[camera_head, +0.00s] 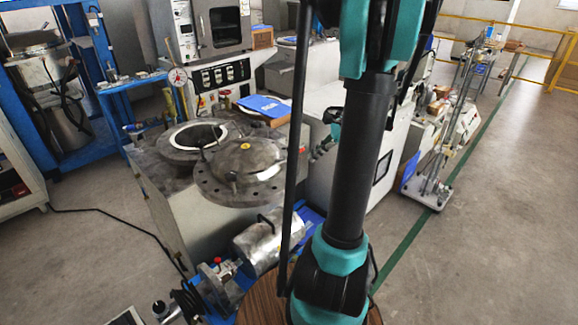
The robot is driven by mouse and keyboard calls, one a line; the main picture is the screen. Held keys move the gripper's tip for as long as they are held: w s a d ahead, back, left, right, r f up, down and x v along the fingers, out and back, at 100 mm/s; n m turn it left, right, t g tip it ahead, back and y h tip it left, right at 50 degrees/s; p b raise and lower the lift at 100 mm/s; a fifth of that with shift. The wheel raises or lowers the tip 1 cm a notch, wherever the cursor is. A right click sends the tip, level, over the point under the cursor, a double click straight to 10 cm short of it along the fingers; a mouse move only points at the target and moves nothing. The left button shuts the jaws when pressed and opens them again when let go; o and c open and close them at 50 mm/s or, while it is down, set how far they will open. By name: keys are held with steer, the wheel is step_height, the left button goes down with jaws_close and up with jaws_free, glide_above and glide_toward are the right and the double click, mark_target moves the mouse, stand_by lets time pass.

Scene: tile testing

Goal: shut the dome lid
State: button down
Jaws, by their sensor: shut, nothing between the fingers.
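The dome lid (243,160) is a grey metal dome with a wide, bolt-holed flange and a small yellow mark on top. It lies level, swung to the right and front of the round vessel opening (198,137). The opening shows a pale ring around a dark hole and is largely uncovered. My gripper (318,152) shows as a small dark shape to the right of the lid, apart from it, in front of a white machine. It looks shut and empty. My own arm hides part of it, and its fingertips are hard to make out.
A blue folder (264,106) lies behind the lid. A metal cylinder unit (268,243) stands in front, below the lid. The white cabinet (342,160) is close on the right. A cable crosses the floor at left; open floor (485,250) lies at right.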

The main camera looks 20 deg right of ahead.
mark_target(281, 171)
steer(key=shift+m+y, duration=0.3)
steer(key=shift+m, duration=0.6)
steer(key=w+a+f, duration=0.1)
steer(key=f, duration=0.1)
steer(key=w+a+f, duration=0.1)
steer(key=f, duration=0.1)
steer(key=w+a+f, duration=0.1)
steer(key=f, duration=0.1)
steer(key=shift+w+a+f, duration=0.25)
steer(key=shift+w+a, duration=0.1)
steer(key=shift+a, duration=0.05)
steer(key=shift+w+a, duration=0.25)
steer(key=shift+a, duration=0.35)
steer(key=shift+w+a, duration=0.2)
steer(key=shift+a, duration=0.35)
steer(key=shift+w+a, duration=0.3)
steer(key=shift+a, duration=0.4)
steer(key=shift+a, duration=0.1)
